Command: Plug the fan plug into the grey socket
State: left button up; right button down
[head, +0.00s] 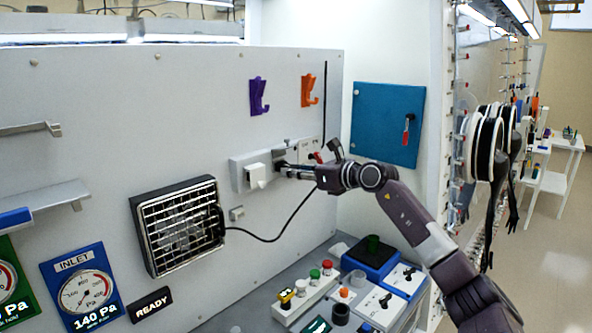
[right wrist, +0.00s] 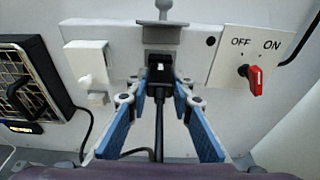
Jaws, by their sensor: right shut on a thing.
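The grey socket (right wrist: 162,33) is on the wall panel and also shows in the head view (head: 279,155). The black fan plug (right wrist: 160,68) is at the lower face of the grey socket; I cannot tell whether it is seated or just in front. Its cable runs down between my fingers and, in the head view, curves left to the fan (head: 180,228). My right gripper (right wrist: 160,92) is shut on the plug, with blue-padded fingers on either side. It reaches in from the right in the head view (head: 290,170). My left gripper is not in view.
A white socket (right wrist: 88,60) is left of the grey one. An OFF/ON switch with a red handle (right wrist: 254,79) is to its right. A purple hook (head: 258,96) and an orange hook (head: 309,90) are above. A bench with buttons (head: 314,273) is below.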

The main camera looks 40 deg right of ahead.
jog(key=c, duration=1.6)
grip_release()
jog(key=shift+w+a, duration=0.1)
jog(key=shift+w, duration=0.1)
jog(key=shift+s, duration=0.1)
jog(key=shift+s+d, duration=0.2)
jog(key=shift+s, duration=0.55)
jog(key=shift+v, duration=5.2)
jog(key=shift+w+r, duration=0.1)
